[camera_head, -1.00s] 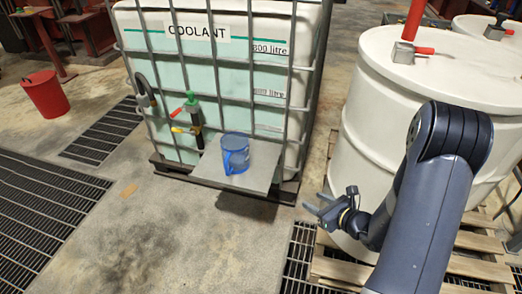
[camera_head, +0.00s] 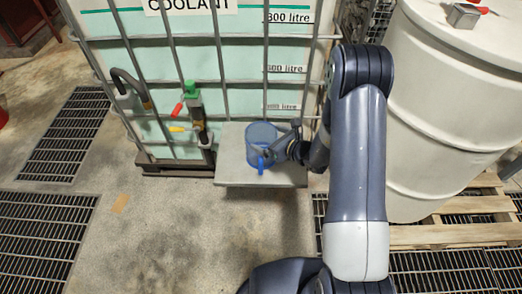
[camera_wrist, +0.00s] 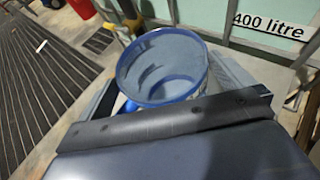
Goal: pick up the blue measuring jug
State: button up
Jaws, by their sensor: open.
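The blue measuring jug (camera_head: 261,143) stands upright on a grey shelf (camera_head: 235,174) at the front of the coolant tank. Its handle faces me in the head view. My gripper (camera_head: 274,150) is at the jug's right side, level with its body and open. In the wrist view the jug (camera_wrist: 163,65) is seen from above, with its round rim and inside showing and looking empty. My own wrist hides its lower part there. The fingertips are hard to make out, and I cannot tell whether they touch the jug.
The caged coolant tank (camera_head: 230,52) stands right behind the shelf. Its tap (camera_head: 195,113), with red and yellow levers, is left of the jug. The floor in front of the shelf is clear.

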jog(key=shift+c, duration=0.2)
jog(key=c, duration=0.9)
jog(key=shift+r, duration=0.1)
